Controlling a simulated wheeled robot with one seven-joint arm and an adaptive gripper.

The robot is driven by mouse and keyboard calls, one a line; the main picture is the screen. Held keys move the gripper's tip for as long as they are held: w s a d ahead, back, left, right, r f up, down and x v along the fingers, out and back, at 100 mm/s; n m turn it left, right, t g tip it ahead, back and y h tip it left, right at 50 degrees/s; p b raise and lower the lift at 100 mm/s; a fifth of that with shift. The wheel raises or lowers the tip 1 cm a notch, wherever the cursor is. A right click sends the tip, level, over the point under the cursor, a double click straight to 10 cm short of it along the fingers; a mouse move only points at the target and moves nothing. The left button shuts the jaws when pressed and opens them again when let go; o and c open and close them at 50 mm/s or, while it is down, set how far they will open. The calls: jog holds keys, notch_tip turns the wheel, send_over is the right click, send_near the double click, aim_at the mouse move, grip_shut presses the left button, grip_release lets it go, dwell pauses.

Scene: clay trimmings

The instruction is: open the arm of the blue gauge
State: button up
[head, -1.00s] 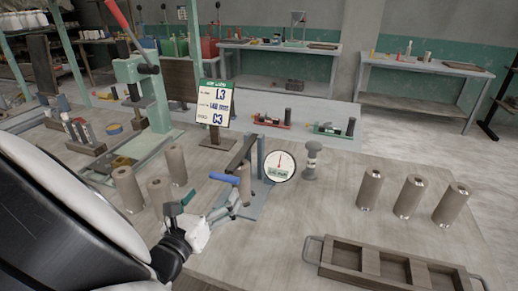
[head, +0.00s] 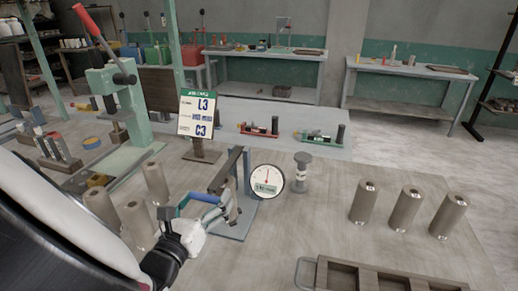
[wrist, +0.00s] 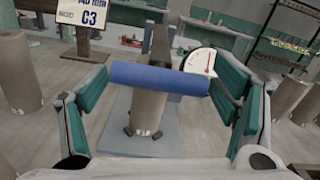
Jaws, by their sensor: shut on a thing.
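The gauge stands on a grey base (head: 231,226) with a round white dial (head: 266,180). Its dark arm (head: 224,172) slopes down to the near left and ends in a blue handle (head: 205,198). My gripper (head: 193,207) is at the handle. In the wrist view the blue handle (wrist: 160,79) lies crosswise between my green-padded fingers (wrist: 162,84), which close on its two ends. A brown cylinder (wrist: 147,107) stands at the gauge behind the handle. The dial (wrist: 200,62) shows partly, behind the handle's right end.
Three brown cylinders stand left of the gauge, one (head: 101,207) close to my arm. Three more, including one (head: 365,203), stand right. A spool-shaped grey piece (head: 301,172) is beside the dial. A compartmented tray (head: 308,274) lies at front right. A sign (head: 197,113) stands behind.

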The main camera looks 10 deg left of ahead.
jog(key=shift+d+r+g+p, duration=0.2)
jog(key=shift+r+g+p, duration=0.1)
jog(key=shift+r+p, duration=0.55)
jog(key=r+p, duration=0.1)
jog(key=r+g+p, duration=0.1)
jog(key=r+p, duration=0.1)
jog(key=r+g+p, duration=0.1)
jog(key=r, duration=0.1)
jog(key=shift+w+d+r+p, duration=0.1)
jog(key=shift+w+r+p, duration=0.05)
jog(key=shift+w+p, duration=0.2)
jog(key=w+d+r+g, duration=0.1)
jog(key=w+r+g, duration=0.7)
jog(key=w+r, duration=0.6)
jog(key=shift+w+y, duration=0.3)
jog(key=shift+d+r, duration=0.1)
jog(key=shift+r, duration=0.05)
jog(key=o, duration=1.5)
